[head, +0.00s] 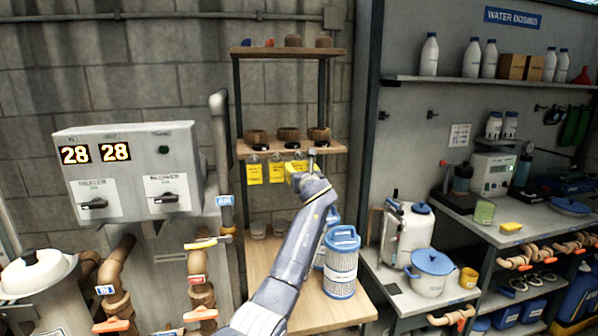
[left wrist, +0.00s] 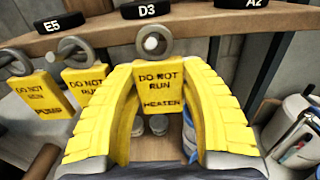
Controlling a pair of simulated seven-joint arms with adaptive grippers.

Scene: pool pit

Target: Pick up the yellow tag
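Several yellow tags hang from grey rings under the middle shelf. In the left wrist view, the tag reading "DO NOT RUN HEATER" (left wrist: 160,88) hangs below the D3 label, and the other two tags (left wrist: 40,95) (left wrist: 85,82) hang to its left. In the head view two tags (head: 254,173) (head: 277,172) show plainly left of my gripper. My left gripper (head: 301,170) is open, its yellow fingers on either side of the heater tag in the wrist view. I cannot tell whether they touch it. My right gripper is not in view.
The wooden shelf edge (head: 290,151) with round black labels and brown pots is just above the gripper. A blue-lidded filter cartridge (head: 341,262) stands on the lower bench. A control box (head: 130,170) and pipes are at left, a crowded bench (head: 545,232) at right.

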